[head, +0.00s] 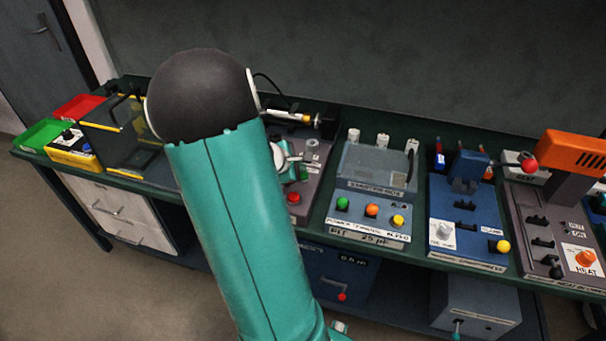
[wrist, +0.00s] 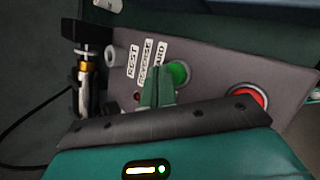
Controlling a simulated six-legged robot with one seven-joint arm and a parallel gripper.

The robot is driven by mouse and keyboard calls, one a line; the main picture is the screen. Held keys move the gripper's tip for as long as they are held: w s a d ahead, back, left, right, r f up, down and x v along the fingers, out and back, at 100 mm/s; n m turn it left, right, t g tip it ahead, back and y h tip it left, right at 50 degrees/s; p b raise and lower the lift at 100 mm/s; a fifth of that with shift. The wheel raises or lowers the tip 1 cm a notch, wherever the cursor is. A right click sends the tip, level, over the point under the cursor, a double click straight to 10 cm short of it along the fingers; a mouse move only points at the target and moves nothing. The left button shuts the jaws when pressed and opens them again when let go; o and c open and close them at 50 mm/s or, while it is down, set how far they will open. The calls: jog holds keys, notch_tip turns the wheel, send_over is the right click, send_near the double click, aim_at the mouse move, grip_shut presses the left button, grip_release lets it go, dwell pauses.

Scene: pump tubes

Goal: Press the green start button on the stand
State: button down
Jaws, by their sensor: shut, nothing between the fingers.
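The grey stand (wrist: 205,88) fills the middle of the wrist view, with a round green button (wrist: 180,73) and a red button (wrist: 248,97) on its face. In the head view the stand (head: 318,160) is partly hidden behind my arm, and its red button (head: 293,197) shows low on it. My gripper (wrist: 158,76) is shut and empty. Its teal fingers are just left of the green button in the wrist view, over the white labels. I cannot tell whether the fingertips touch the panel. In the head view my gripper (head: 288,158) is mostly hidden by my arm.

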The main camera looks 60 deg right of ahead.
jog(key=shift+r, duration=0.3)
jog(key=shift+r, duration=2.5)
